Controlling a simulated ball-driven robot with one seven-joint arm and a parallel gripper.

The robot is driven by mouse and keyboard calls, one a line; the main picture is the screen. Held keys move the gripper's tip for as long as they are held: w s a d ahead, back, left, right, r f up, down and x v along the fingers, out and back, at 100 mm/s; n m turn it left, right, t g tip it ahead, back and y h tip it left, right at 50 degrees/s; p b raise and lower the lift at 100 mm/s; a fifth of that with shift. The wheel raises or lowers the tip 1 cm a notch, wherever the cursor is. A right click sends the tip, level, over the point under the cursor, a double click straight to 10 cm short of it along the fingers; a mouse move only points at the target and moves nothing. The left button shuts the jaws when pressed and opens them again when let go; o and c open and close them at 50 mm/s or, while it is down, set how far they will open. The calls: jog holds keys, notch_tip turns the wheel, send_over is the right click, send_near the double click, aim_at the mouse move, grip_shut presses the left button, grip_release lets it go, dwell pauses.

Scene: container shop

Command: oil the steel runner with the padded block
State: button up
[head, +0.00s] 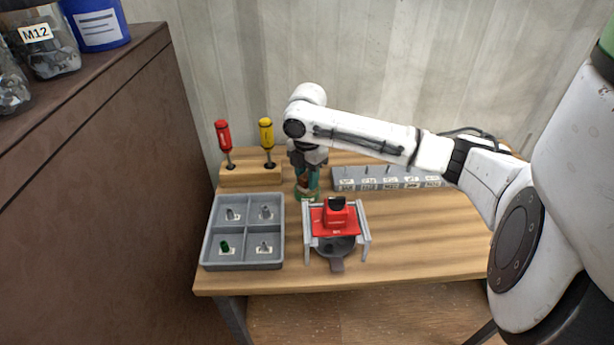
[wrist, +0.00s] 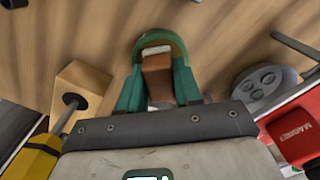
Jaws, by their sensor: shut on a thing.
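My gripper (head: 306,182) points down over the back of the workbench, its green fingers shut on the brown padded block. In the wrist view the block (wrist: 157,76) sits between the fingers, with a pale strip at its far end. A green rounded rim (wrist: 166,39) curves around that end; I cannot tell if they touch. Grey metal rails, seemingly the steel runner (head: 308,222), flank a red plate right of and in front of my gripper, apart from it. One grey bar also shows in the wrist view (wrist: 297,45).
A grey four-part tray (head: 243,198) lies left. Red and yellow screwdrivers stand in a wooden block (head: 249,177).

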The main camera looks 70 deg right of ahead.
jog(key=shift+f, duration=0.45)
dwell(1.4)
jog(key=shift+r+p, duration=3)
jog(key=shift+r, duration=0.6)
